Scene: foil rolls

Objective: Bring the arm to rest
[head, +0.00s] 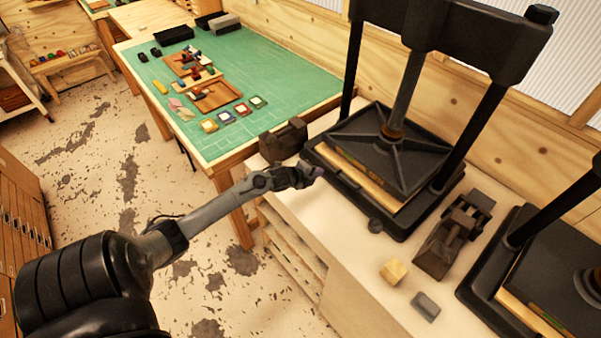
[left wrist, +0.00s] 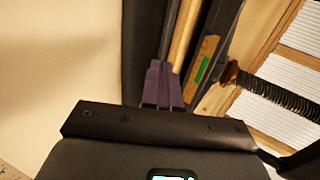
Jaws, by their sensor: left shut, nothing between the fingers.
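My left gripper (head: 314,171) reaches in from the left in the head view, over the pale bench beside the near left edge of a black press (head: 405,150). In the left wrist view its purple fingers (left wrist: 164,85) are together with nothing between them. Behind them show the press's dark edge, a light wooden board (left wrist: 183,35) and a threaded screw (left wrist: 270,92). I cannot tell whether the fingertips touch the press. My right gripper is in neither view.
A dark vise-like tool (head: 453,236), a wooden block (head: 394,271) and a grey block (head: 425,306) lie on the pale bench (head: 350,265). A second press (head: 550,265) is at right. A green mat (head: 270,75) holds small items.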

